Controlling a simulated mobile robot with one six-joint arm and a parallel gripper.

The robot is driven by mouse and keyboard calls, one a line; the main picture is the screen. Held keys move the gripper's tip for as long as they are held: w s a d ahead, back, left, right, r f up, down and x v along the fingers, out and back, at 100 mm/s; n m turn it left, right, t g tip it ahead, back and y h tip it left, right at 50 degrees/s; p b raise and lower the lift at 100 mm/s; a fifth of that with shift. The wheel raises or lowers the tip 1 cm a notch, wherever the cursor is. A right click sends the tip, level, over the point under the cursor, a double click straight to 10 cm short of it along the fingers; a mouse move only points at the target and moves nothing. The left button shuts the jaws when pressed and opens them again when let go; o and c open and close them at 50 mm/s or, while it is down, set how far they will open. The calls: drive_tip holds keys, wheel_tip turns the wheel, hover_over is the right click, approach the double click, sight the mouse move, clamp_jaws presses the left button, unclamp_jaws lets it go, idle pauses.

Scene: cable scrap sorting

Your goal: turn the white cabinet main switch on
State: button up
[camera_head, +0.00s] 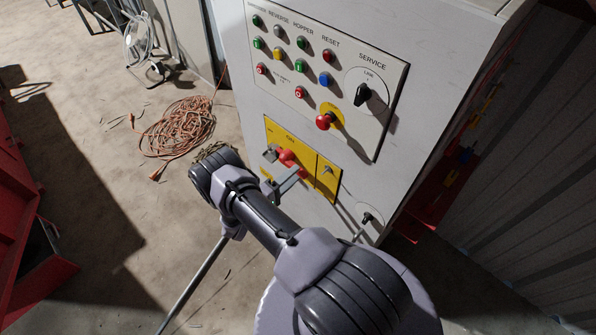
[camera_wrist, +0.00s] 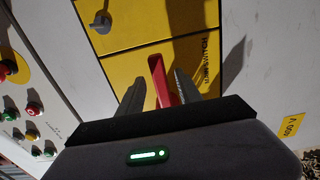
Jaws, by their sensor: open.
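The white cabinet (camera_head: 222,47) stands in the middle of the head view. Its yellow main switch panel (camera_head: 308,163) is on the lower front. The red switch handle (camera_head: 286,156) sticks out from this panel. In the wrist view the red handle (camera_wrist: 160,82) stands between the two grey fingers of my gripper (camera_wrist: 158,90), with gaps on both sides. My gripper (camera_head: 281,170) is open at the panel in the head view. My wrist and arm hide part of the panel's lower left.
Above the panel are several coloured push buttons (camera_head: 302,43), a red emergency stop (camera_head: 324,121) and a black service knob (camera_head: 363,95). A smaller knob (camera_head: 369,219) is low on the cabinet. Orange cable (camera_head: 180,127) lies coiled on the floor to the left.

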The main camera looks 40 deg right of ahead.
drive_tip(key=shift+w+d, duration=0.2)
drive_tip(key=shift+d, duration=1.35)
clamp_jaws()
